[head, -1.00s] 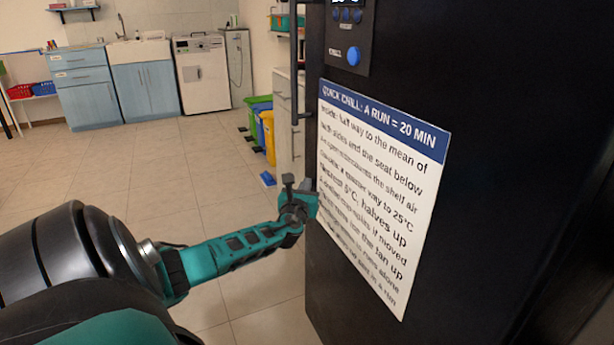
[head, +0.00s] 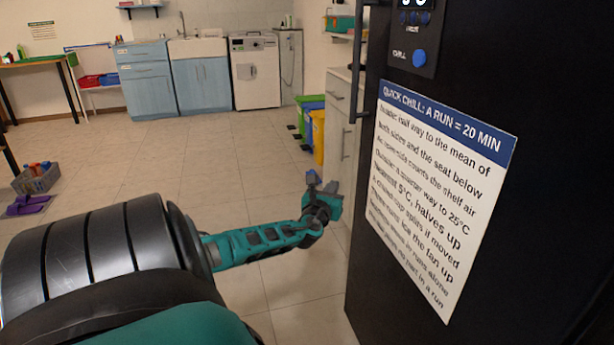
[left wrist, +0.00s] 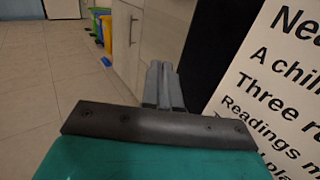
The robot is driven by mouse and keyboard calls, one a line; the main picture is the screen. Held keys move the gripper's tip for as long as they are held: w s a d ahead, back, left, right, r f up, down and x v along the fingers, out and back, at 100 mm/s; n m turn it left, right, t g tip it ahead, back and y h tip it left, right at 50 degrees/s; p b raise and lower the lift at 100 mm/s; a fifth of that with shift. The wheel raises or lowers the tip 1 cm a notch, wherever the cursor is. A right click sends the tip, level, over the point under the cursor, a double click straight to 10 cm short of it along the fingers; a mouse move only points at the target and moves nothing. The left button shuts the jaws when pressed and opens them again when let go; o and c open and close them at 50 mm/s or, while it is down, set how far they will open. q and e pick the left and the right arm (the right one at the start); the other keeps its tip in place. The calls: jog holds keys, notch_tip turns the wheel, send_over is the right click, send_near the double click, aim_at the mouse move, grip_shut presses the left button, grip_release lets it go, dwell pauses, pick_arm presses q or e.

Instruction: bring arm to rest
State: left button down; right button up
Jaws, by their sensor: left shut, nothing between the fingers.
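My left arm (head: 262,243) reaches in from the left in the head view. My left gripper (head: 312,178) is at its end, just left of the tall black cabinet's lower edge. In the left wrist view the two grey fingers (left wrist: 163,85) lie together, shut with nothing between them. They point toward the pale drawer units and the black cabinet side. My right gripper is not in view.
A tall black cabinet (head: 555,140) with a blue chill button (head: 419,58), a handle and a printed sign (head: 440,190) stands close on the right. Colored bins (head: 318,135) are beyond. A grey crate (head: 38,178) and purple item sit far left. Tiled floor (head: 150,165) is open.

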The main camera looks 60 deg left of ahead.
pick_arm(q)
jog(key=s+a, duration=0.1)
jog(key=s, duration=0.5)
jog(key=shift+a+p, duration=0.3)
jog(key=shift+p, duration=0.15)
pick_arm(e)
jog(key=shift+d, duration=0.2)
pick_arm(q)
jog(key=shift+s, duration=0.1)
